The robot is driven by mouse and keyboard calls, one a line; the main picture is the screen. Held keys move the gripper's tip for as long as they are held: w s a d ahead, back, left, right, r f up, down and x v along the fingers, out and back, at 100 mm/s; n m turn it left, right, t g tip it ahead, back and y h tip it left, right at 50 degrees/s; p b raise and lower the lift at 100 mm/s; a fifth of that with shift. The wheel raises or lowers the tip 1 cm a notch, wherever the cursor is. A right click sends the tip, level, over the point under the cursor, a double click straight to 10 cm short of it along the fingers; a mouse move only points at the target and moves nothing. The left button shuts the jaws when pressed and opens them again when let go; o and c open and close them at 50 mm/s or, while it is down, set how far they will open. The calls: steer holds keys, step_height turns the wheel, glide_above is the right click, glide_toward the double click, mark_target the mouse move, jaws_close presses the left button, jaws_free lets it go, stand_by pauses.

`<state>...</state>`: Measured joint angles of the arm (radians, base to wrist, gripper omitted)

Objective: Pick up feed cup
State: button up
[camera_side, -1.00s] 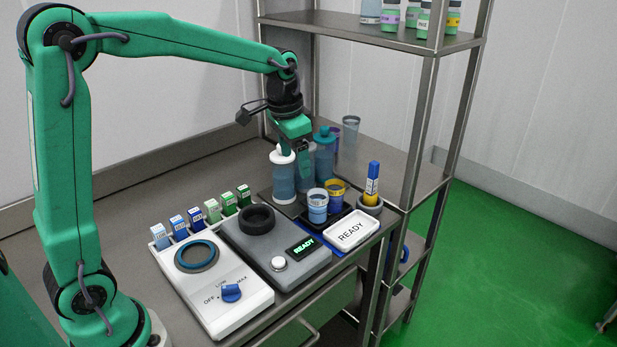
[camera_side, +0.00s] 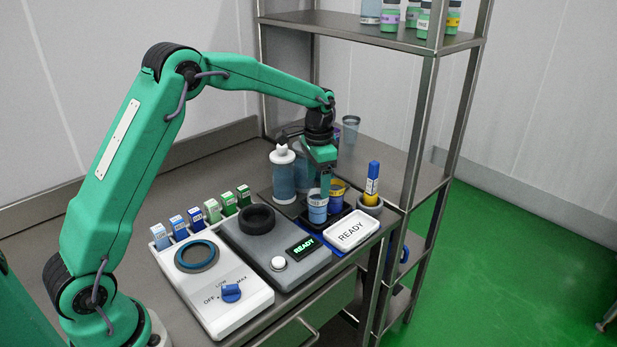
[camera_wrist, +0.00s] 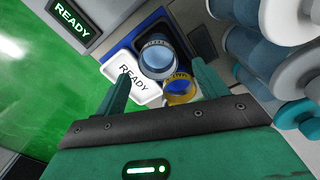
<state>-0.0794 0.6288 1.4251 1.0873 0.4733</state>
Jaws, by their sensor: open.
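In the wrist view my gripper (camera_wrist: 163,80) is open and empty. I cannot tell whether a finger touches a cup.
A white-capped bottle (camera_side: 283,175) stands left of the cups, with other bottles behind. A blue-and-yellow tube (camera_side: 372,182) stands upright in a round holder to the right. A white READY plate (camera_side: 351,230) lies in front. A shelf post (camera_side: 424,120) rises to the right.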

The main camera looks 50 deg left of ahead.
mark_target(318, 198)
steer(key=shift+d+f, duration=0.15)
steer(key=shift+f, duration=3.7)
steer(key=c, duration=1.2)
steer(key=shift+r, duration=0.2)
steer(key=shift+r, duration=0.55)
steer(key=r, duration=0.3)
steer(key=shift+s+d+r, duration=0.1)
steer(key=shift+s+d, duration=0.05)
steer(key=shift+d, duration=0.15)
steer(key=s+d+r, duration=0.1)
steer(key=d+r, duration=0.1)
steer(key=d, duration=0.1)
steer(key=s+d+r, duration=0.2)
steer(key=d, duration=0.1)
steer(key=s+d+r, duration=0.2)
steer(key=d, duration=0.2)
steer(key=shift+r, duration=0.2)
steer(key=shift+a, duration=0.15)
